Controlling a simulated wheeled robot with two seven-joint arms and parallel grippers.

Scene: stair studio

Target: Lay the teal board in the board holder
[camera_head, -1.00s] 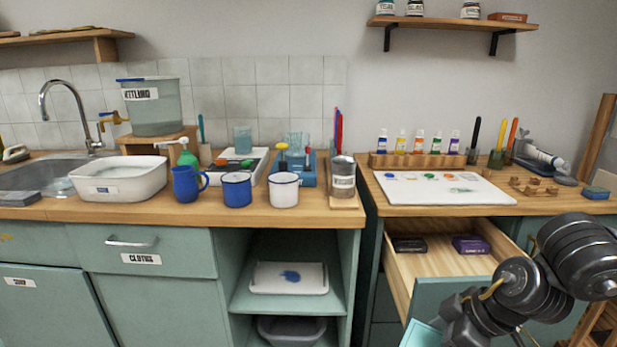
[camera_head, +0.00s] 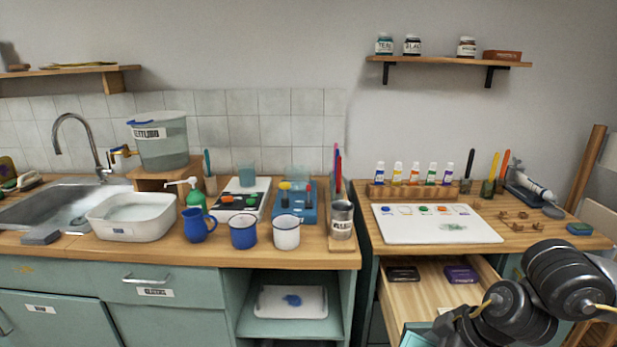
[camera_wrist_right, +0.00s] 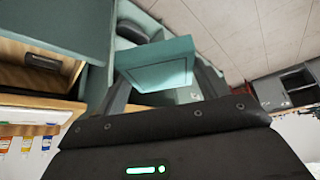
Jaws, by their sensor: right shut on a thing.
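The teal board (camera_wrist_right: 155,65) is held between the fingers of my right gripper (camera_wrist_right: 163,88) in the right wrist view. In the head view only a small corner of the board (camera_head: 415,337) shows at the bottom edge, beside my right gripper (camera_head: 440,335). The gripper is shut on it, in front of the open drawer. I cannot clearly make out the board holder. Thin upright pink and blue pieces (camera_head: 337,165) stand at the back of the counter, and I cannot tell what holds them. My left gripper is not in view.
An open wooden drawer (camera_head: 425,292) with a dark box (camera_head: 403,273) and a purple box (camera_head: 461,273) juts out under the right counter. A white paint sheet (camera_head: 430,229) lies above it. Mugs, a white basin (camera_head: 132,215) and a metal can (camera_head: 341,218) crowd the left counter.

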